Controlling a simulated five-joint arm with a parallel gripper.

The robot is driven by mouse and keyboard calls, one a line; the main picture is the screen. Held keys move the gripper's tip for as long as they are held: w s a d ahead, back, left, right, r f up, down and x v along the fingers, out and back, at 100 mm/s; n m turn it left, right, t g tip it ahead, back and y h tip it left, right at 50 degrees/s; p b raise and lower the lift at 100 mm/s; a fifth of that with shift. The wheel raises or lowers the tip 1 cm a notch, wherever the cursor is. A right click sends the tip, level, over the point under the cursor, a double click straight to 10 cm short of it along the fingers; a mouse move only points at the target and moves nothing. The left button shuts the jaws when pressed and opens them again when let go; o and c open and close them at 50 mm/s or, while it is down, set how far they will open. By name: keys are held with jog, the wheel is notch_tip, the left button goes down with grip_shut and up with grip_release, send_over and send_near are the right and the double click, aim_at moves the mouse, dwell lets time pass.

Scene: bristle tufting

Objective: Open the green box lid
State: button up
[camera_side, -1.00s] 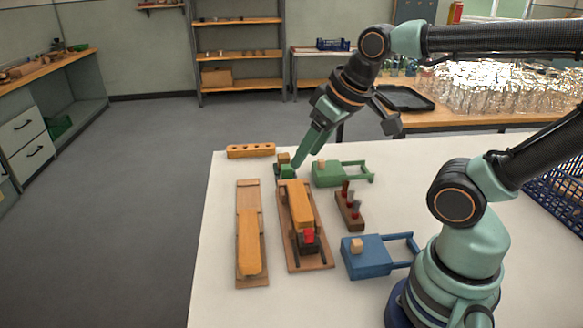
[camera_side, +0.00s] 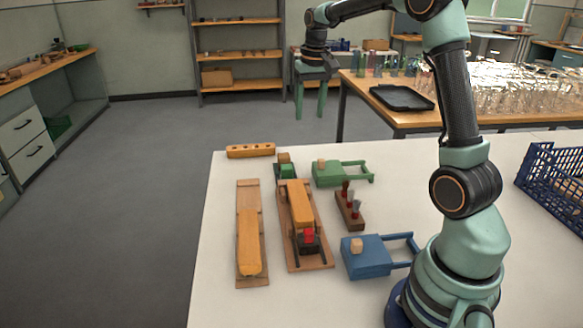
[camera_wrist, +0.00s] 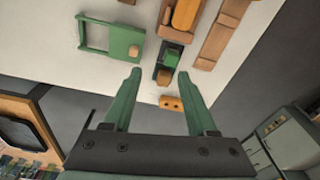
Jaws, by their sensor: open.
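The green box (camera_side: 328,178) sits on the far part of the white table, with a small wooden knob on its flat top. An open frame of green rails (camera_side: 358,164) extends from its right side. The top lies over the box body and the rail frame looks empty. In the wrist view the green box (camera_wrist: 123,43) is at upper left, its rails to the left. My gripper (camera_side: 310,114) is raised high beyond the table's far edge, fingers apart and empty. In the wrist view my gripper (camera_wrist: 159,74) points toward the table, touching nothing.
A small dark-green holder with a wooden block (camera_side: 286,170) stands left of the green box. A wooden plane-like fixture (camera_side: 299,205), a rack of red-handled tools (camera_side: 350,212) and a blue box (camera_side: 367,262) are nearer. A drilled wooden bar (camera_side: 251,151) lies at the far-left edge.

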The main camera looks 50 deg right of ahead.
jog(key=m+g, duration=0.1)
jog(key=m, duration=0.1)
send_near(321, 160)
jog(key=shift+y, duration=0.3)
jog(key=f, duration=0.8)
jog(key=shift+d+f, duration=0.35)
jog(key=shift+f, duration=0.05)
grip_shut()
jog(key=shift+r, duration=0.1)
dwell(0.5)
